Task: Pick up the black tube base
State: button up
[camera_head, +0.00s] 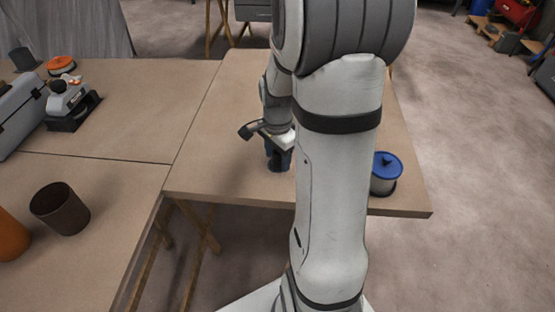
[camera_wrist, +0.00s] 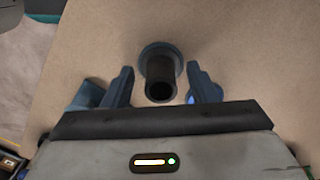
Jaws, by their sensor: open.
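The black tube base (camera_wrist: 161,68) stands on the tan tabletop in the wrist view, a dark tube rising from a wider round blue-grey foot. My gripper (camera_wrist: 160,88) is open, with one finger on each side of the tube. A gap shows between the tube and each finger. In the head view my gripper (camera_head: 279,160) is low over the table at the centre, partly hidden by my arm. A dark shape under it there may be the tube base, but I cannot tell them apart.
A spool with a blue top (camera_head: 386,173) stands near the table's right front edge. On the left table (camera_head: 120,115) are a brown cup (camera_head: 60,208), an orange object (camera_head: 12,236), a grey case (camera_head: 18,115) and a sander-like tool (camera_head: 70,103). The tabletop left of my gripper is clear.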

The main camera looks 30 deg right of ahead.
jog(key=c, duration=1.1)
